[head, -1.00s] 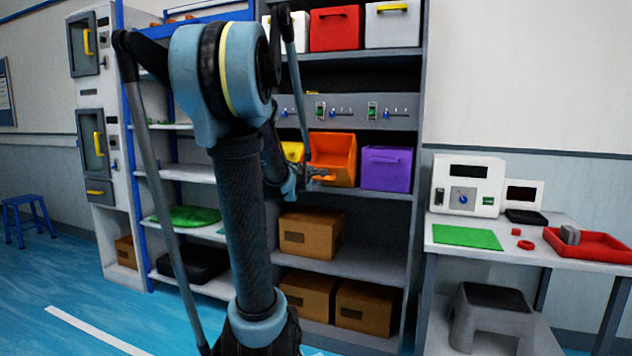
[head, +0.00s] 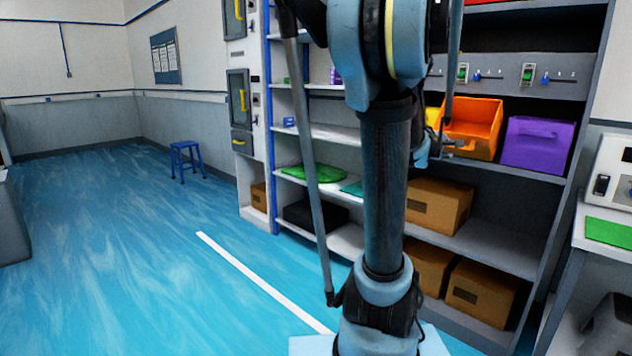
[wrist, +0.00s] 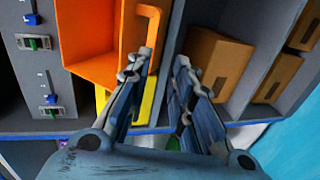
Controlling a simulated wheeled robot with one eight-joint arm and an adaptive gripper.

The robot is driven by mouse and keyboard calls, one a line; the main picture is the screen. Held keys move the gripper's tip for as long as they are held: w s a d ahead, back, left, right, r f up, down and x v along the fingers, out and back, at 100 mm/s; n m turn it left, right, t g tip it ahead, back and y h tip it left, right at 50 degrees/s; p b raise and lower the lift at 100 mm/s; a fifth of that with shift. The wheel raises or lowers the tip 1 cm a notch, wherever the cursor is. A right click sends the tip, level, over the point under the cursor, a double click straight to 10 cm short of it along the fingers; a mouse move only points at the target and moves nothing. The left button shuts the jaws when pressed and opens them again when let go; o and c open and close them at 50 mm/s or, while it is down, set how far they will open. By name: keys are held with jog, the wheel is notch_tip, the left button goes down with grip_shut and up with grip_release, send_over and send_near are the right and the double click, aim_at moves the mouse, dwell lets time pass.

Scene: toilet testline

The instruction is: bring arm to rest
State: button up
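My gripper (wrist: 166,66) shows in the wrist view with its two fingertips apart and nothing between them. In the head view my gripper (head: 462,148) is small, at the end of my folded arm, in front of the shelf unit. It overlaps the lower left of an orange bin (head: 473,125) there; whether it touches the bin I cannot tell. In the wrist view the orange bin (wrist: 95,50) lies beyond and left of the fingers, and a cardboard box (wrist: 217,68) lies beyond them to the right. My upright arm hides part of the shelves.
A purple bin (head: 537,145) stands right of the orange one. Cardboard boxes (head: 437,205) fill lower shelves. A bench with a green mat (head: 608,232) is at the right edge. A blue stool (head: 187,158) stands at the back left. The blue floor (head: 120,240) at left is open.

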jog(key=s+a+f+m+g+y, duration=0.2)
jog(key=s+a+f+y, duration=0.2)
jog(key=s+a+f, duration=0.4)
jog(key=s+a+f+m+g+y, duration=0.2)
jog(key=s+a+f, duration=0.7)
jog(key=a, duration=0.6)
jog(key=s+a+f+m+g+y, duration=0.3)
jog(key=s+a+f+y, duration=0.2)
jog(key=s+a+f, duration=0.3)
jog(key=s+a, duration=0.2)
jog(key=a, duration=0.2)
jog(key=shift+s+a+f+g+y, duration=0.15)
jog(key=shift+s+a+g+y, duration=0.1)
jog(key=shift+s+g+y, duration=0.05)
jog(key=shift+w+f, duration=0.2)
jog(key=shift+w, duration=0.3)
